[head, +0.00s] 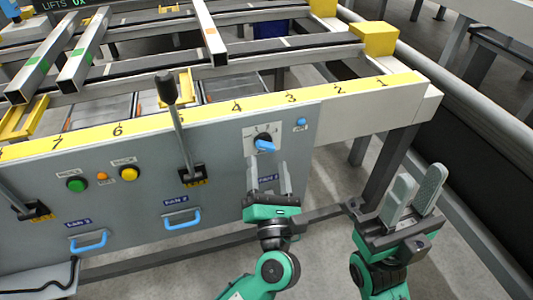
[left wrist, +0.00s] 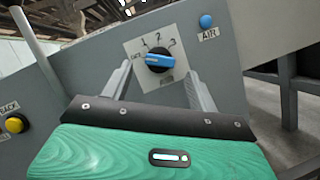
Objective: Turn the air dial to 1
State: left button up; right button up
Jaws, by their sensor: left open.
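The air dial is a blue knob (head: 264,145) on a white plate on the grey front panel. In the left wrist view the knob (left wrist: 160,61) lies nearly crosswise, below the printed 1, 2 and 3. A smaller label left of the knob is hard to read. I cannot tell which end of the knob is the pointer. My left gripper (head: 268,168) is open and empty, just below the dial. In the left wrist view its fingers (left wrist: 158,72) stand either side of the knob, apart from it. My right gripper (head: 419,174) is open and empty at the right.
A blue button (left wrist: 206,21) marked AIR sits upper right of the dial. A black-knobbed lever (head: 179,125) stands left of it. Green (head: 77,184) and yellow (head: 130,174) buttons and blue handles (head: 182,219) are further left. A yellow numbered strip (head: 215,116) tops the panel.

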aim_at(266, 151)
pick_arm(q)
jog(key=shift+x, duration=2.05)
jog(key=c, duration=1)
